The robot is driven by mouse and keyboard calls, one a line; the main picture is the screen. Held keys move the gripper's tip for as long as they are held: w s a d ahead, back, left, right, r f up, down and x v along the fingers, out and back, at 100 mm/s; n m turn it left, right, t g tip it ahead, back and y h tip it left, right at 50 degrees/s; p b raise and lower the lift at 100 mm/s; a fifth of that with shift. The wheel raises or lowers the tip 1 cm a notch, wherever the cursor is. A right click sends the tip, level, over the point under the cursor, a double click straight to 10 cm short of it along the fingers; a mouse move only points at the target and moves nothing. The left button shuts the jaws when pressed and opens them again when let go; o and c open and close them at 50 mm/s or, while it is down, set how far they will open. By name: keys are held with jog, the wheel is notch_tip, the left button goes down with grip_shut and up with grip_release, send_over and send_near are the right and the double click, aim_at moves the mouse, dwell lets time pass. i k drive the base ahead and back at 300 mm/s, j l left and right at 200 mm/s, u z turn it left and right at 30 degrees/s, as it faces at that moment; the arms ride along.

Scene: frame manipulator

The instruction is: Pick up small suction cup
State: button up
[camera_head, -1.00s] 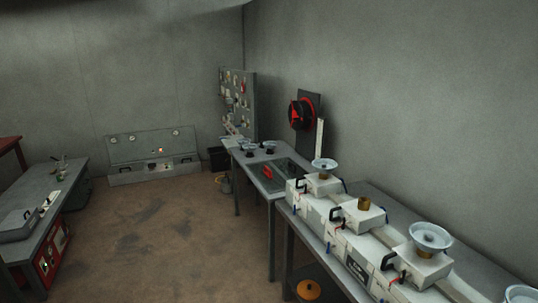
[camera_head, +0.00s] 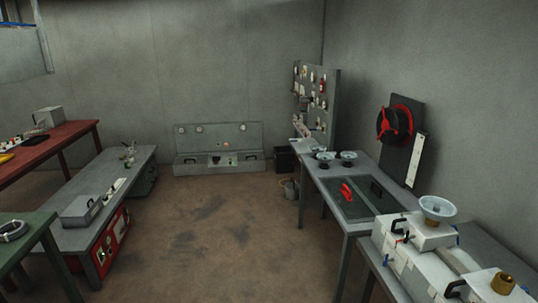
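Two small pale cup-shaped pieces with dark parts stand side by side on the far end of the grey table (camera_head: 365,228). They are the left cup (camera_head: 325,157) and the right cup (camera_head: 348,157). A larger pale dish-shaped cup (camera_head: 437,208) sits on a white box with a black handle at the right. I cannot tell for sure which of these is the small suction cup. My gripper is not in view.
Low benches (camera_head: 135,173) and a red table (camera_head: 62,138) stand at the left. The brown floor (camera_head: 215,235) between is clear.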

aim_at(325, 161)
jog(key=i, duration=3.65)
jog(key=i+j+z, duration=0.15)
jog(key=i, duration=0.3)
jog(key=i+j+z, duration=0.2)
jog(key=i, duration=0.3)
jog(key=i+j+z, duration=0.15)
jog(key=i, duration=0.3)
